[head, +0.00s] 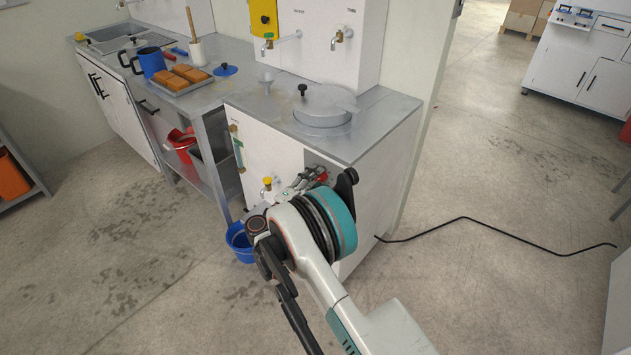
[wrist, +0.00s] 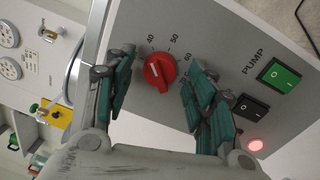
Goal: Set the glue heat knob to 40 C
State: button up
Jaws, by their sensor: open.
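The red heat knob (wrist: 159,71) sits on a grey panel in the wrist view, with printed numbers including 40 and 50 above it and 60 to its right. A white mark shows on the left part of the knob's face; which number it points to is unclear. My gripper (wrist: 161,84) is open, with one teal-padded finger on each side of the knob and a visible gap to both. In the head view my gripper (head: 304,180) is at the front of the white cabinet, mostly hidden by my arm, and a bit of red shows beside it.
A yellow-handled tap (head: 267,184) and blue bucket (head: 240,241) are left of my gripper. A black cable (head: 465,219) crosses the floor.

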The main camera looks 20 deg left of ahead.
jog(key=v, duration=1.1)
jog(key=shift+s+a, duration=0.25)
jog(key=shift+s, duration=0.1)
